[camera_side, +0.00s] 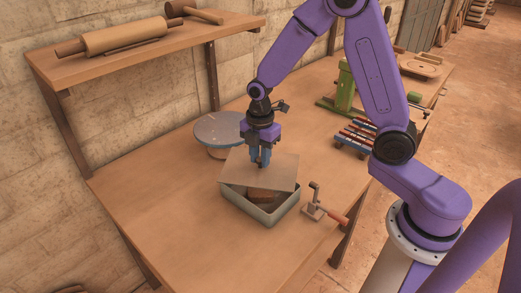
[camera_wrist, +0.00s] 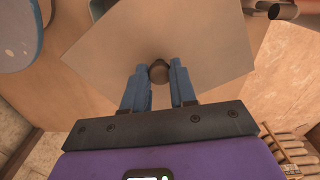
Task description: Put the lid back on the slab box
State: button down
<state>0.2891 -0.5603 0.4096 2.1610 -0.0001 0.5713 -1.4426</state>
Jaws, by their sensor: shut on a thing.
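The lid is a flat, light brown board (camera_side: 240,170) with a dark round knob (camera_wrist: 158,72) near its middle. My gripper (camera_side: 260,162) is shut on the knob and holds the lid; the blue fingers (camera_wrist: 159,82) sit on either side of it in the wrist view. The slab box (camera_side: 261,213) is a grey-green rectangular tray on the table. The lid is over the back part of the box, shifted back and left, and the front of the box is uncovered. A brown block (camera_side: 262,196) shows inside the box, partly hidden by the lid.
A round grey-blue turntable (camera_side: 219,129) stands behind the lid. A clamp with a red handle (camera_side: 322,206) is close to the box's right side. A rack of coloured tools (camera_side: 356,135) and a green press (camera_side: 344,90) stand further right. The table's front left is clear.

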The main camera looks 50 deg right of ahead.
aim_at(260, 168)
jog(key=shift+f, duration=2.65)
jog(key=shift+f, duration=0.15)
jog(key=shift+c, duration=1.7)
grip_release()
jog(key=shift+r, duration=3.5)
grip_shut()
